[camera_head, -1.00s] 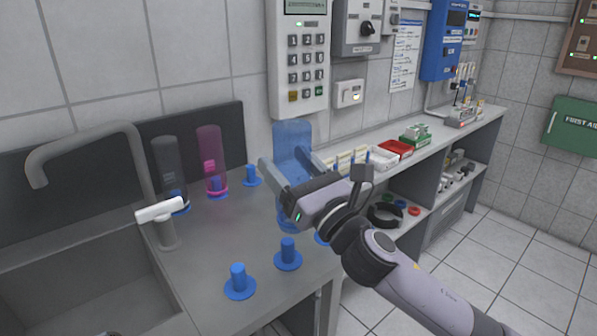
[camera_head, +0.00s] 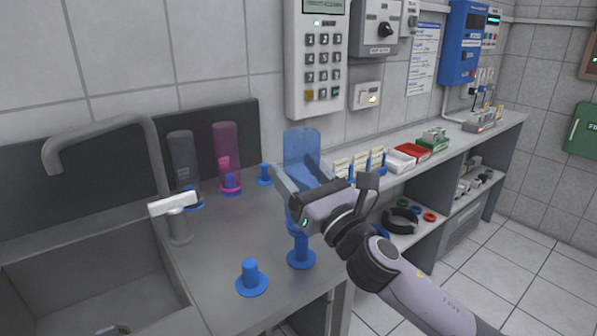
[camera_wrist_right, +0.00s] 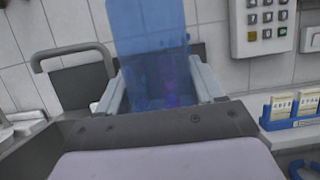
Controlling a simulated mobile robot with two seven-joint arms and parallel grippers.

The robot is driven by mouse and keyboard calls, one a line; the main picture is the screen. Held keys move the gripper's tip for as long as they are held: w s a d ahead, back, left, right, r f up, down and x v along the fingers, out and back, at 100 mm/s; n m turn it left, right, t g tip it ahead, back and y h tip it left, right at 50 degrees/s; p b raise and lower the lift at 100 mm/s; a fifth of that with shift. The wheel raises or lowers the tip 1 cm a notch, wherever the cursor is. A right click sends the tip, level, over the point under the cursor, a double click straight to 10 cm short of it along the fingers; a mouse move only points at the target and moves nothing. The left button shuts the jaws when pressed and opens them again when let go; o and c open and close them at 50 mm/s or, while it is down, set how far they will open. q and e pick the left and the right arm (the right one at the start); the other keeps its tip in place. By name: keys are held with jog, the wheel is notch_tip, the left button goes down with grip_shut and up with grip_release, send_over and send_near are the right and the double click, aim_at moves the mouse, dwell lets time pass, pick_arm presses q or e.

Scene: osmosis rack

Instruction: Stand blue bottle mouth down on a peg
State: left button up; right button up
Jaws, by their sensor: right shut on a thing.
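The translucent blue bottle (camera_head: 302,148) is held upright between the jaws of my right gripper (camera_head: 308,184), which is shut on it. Its wide closed end is up; its lower end shows below the gripper, partly hidden by it. In the right wrist view, the bottle (camera_wrist_right: 150,50) stands between the two fingers (camera_wrist_right: 160,88). A blue peg (camera_head: 301,250) stands on the counter just below the bottle's lower end in the head view; I cannot tell whether they touch. Other empty pegs are at the front left (camera_head: 251,275) and the back (camera_head: 265,173). My left gripper is out of view.
A dark bottle (camera_head: 185,165) and a magenta bottle (camera_head: 228,155) stand on pegs at the back. The sink (camera_head: 90,285) and tap (camera_head: 105,135) are left. Boxes and a red tray (camera_head: 430,148) lie right. The counter between front and back pegs is clear.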

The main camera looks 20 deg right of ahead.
jog(key=shift+f, duration=0.25)
jog(key=shift+f, duration=0.25)
jog(key=shift+f, duration=0.1)
dwell(0.4)
jog(key=shift+f+b, duration=0.8)
jog(key=shift+b, duration=0.15)
jog(key=shift+f, duration=0.15)
jog(key=shift+f+b, duration=0.8)
jog(key=shift+f, duration=0.05)
jog(key=shift+f, duration=0.15)
jog(key=shift+f+b, duration=0.5)
